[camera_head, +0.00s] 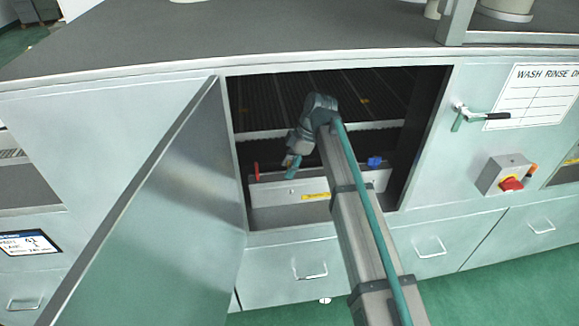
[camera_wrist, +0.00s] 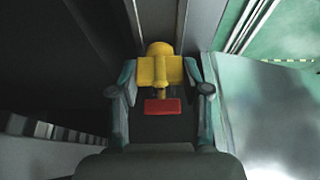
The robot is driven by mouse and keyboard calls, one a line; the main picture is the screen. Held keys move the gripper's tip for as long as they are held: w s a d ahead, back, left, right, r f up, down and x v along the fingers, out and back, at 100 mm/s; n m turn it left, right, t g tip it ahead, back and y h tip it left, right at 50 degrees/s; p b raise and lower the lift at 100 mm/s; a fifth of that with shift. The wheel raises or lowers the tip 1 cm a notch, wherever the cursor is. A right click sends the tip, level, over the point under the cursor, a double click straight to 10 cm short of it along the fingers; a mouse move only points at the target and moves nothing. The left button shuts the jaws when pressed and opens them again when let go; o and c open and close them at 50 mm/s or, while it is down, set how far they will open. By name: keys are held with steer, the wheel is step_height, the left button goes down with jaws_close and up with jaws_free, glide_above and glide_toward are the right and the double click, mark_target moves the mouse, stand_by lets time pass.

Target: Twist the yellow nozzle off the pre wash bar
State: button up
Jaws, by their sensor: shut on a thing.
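The yellow nozzle (camera_wrist: 160,70) sits between the two fingers of my gripper (camera_wrist: 160,76) in the wrist view, and my gripper is shut on it. Its rounded end points up the picture, against a grey bar-like surface (camera_wrist: 158,20); I cannot tell whether it is still joined to it. A red block (camera_wrist: 162,106) shows just below the nozzle, between the fingers. In the head view my gripper (camera_head: 291,166) is inside the open cabinet, pointing down, and the nozzle in it cannot be made out.
The open door (camera_head: 165,215) stands left of the opening. Inside are a red piece (camera_head: 256,172), a blue piece (camera_head: 375,162), a light panel with a yellow label (camera_head: 315,196) and a dark ribbed surface (camera_head: 290,100). A lever handle (camera_head: 480,116) and red switch (camera_head: 511,184) are to the right.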

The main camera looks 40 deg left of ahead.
mark_target(289, 165)
steer(key=shift+r+p, duration=0.35)
steer(key=shift+r, duration=0.6)
steer(key=shift+r+p, duration=0.9)
steer(key=shift+r, duration=1.3)
